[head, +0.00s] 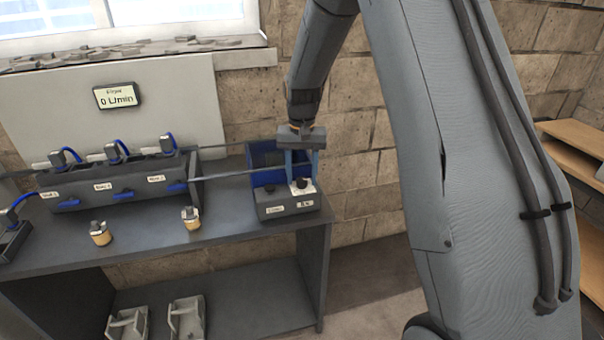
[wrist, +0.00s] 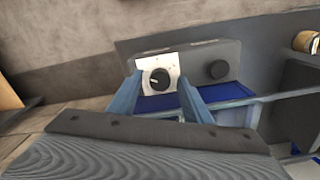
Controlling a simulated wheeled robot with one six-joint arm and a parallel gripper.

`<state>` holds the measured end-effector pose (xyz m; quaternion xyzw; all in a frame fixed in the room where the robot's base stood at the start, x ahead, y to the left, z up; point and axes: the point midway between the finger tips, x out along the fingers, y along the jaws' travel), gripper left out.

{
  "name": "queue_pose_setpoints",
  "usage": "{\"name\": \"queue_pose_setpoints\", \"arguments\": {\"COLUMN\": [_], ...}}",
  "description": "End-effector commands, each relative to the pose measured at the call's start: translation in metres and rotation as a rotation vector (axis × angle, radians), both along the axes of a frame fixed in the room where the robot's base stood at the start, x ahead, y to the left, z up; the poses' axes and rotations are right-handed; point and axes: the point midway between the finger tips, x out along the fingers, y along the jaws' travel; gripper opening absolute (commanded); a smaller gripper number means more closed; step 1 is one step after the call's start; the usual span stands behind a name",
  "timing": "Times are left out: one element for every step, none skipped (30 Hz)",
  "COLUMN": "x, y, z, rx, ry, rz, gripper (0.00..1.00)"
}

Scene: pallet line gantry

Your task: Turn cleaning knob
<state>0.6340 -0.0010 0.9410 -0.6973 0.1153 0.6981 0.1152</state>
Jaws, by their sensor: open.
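A grey control box (head: 286,206) stands at the right end of the bench and carries two dark knobs. The right knob (head: 302,183) sits on a white dial plate; it also shows in the wrist view (wrist: 159,78). The left knob (head: 269,188) is plain and round, and shows at the right in the wrist view (wrist: 218,69). The labels below them are too small to read surely. My gripper (head: 303,176) is open, pointing down over the white-plate knob. In the wrist view its blue fingers (wrist: 160,88) stand on either side of that knob; contact cannot be told.
A blue panel (head: 262,155) stands behind the box. To the left is a long grey manifold (head: 90,190) with blue levers and hoses. A display (head: 117,96) reads 0 L/min. Two brass-coloured fittings (head: 101,233) (head: 191,218) stand on the bench (head: 150,235).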

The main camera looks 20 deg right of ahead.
Motion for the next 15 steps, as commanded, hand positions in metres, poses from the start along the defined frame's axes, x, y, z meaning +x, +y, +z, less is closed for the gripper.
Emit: {"name": "queue_pose_setpoints", "arguments": {"x": [0.0000, 0.0000, 0.0001, 0.0001, 0.0001, 0.0001, 0.0001, 0.0001, 0.0001, 0.0001, 0.0002, 0.0002, 0.0002, 0.0002, 0.0002], "y": [0.0000, 0.0000, 0.0000, 0.0000, 0.0000, 0.0000, 0.0000, 0.0000, 0.0000, 0.0000, 0.0000, 0.0000, 0.0000, -0.0001, -0.0001], "z": [-0.0006, -0.0007, -0.0007, -0.0007, -0.0007, -0.0006, -0.0006, -0.0006, -0.0006, -0.0005, -0.0005, -0.0005, -0.0004, -0.0004, -0.0004], "rx": [0.000, 0.000, 0.000, 0.000, 0.000, 0.000, 0.000, 0.000, 0.000, 0.000, 0.000, 0.000, 0.000, 0.000, 0.000], "ry": [0.000, 0.000, -0.001, -0.001, -0.001, -0.001, -0.001, -0.001, -0.001, -0.001, -0.001, -0.001, -0.001, -0.001, -0.001], "rz": [0.000, 0.000, 0.000, 0.000, 0.000, 0.000, 0.000, 0.000, 0.000, 0.000, 0.000, 0.000, 0.000, 0.000, 0.000], "gripper": [0.45, 0.45, 0.45, 0.45, 0.45, 0.45, 0.43, 0.38, 0.31, 0.26, 0.21, 0.14, 0.09, 0.04, 0.04]}}
